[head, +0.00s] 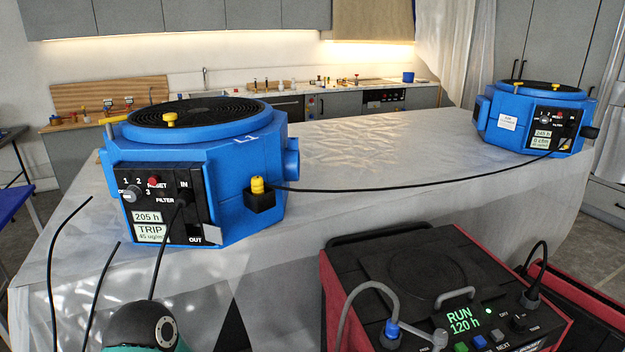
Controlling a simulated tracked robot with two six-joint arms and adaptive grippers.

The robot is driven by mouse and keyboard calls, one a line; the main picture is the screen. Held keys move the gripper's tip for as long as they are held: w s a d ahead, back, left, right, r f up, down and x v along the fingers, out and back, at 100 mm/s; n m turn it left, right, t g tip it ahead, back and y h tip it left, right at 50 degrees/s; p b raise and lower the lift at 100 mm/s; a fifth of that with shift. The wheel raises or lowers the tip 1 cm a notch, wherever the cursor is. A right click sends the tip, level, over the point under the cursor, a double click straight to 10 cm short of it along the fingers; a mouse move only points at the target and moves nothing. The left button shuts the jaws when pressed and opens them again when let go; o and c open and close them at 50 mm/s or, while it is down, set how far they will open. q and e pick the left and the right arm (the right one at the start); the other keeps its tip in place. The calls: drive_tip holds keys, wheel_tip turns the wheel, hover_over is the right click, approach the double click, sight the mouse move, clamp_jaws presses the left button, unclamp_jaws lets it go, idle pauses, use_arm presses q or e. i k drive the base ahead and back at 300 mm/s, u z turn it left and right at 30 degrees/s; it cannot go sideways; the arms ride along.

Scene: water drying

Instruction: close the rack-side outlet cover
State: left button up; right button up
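The near blue unit (230,165) stands on the sheet-covered table at left. Its black front panel (150,190) reads 205 h and TRIP, with sockets marked IN and OUT. A small grey flap (212,234) sits tilted beside the OUT label at the panel's lower right corner. A far blue unit (490,125) stands at the table's right end, with a similar panel (553,127); its outlet detail is too small to tell. I cannot tell which unit is rack-side. A dark rounded arm part with teal shows at bottom left. Neither gripper's fingers are in view.
A black cable (420,184) runs across the table between the units. Another cable (166,245) hangs from IN. A red and black machine (420,270) showing RUN 120 h stands at front right. The table's middle (370,150) is otherwise clear.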

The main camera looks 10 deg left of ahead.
sight(212, 233)
drive_tip(key=u, duration=0.05)
drive_tip(key=k, duration=1)
drive_tip(key=z, duration=0.3)
drive_tip(key=i, duration=1.45)
drive_tip(key=u, duration=0.15)
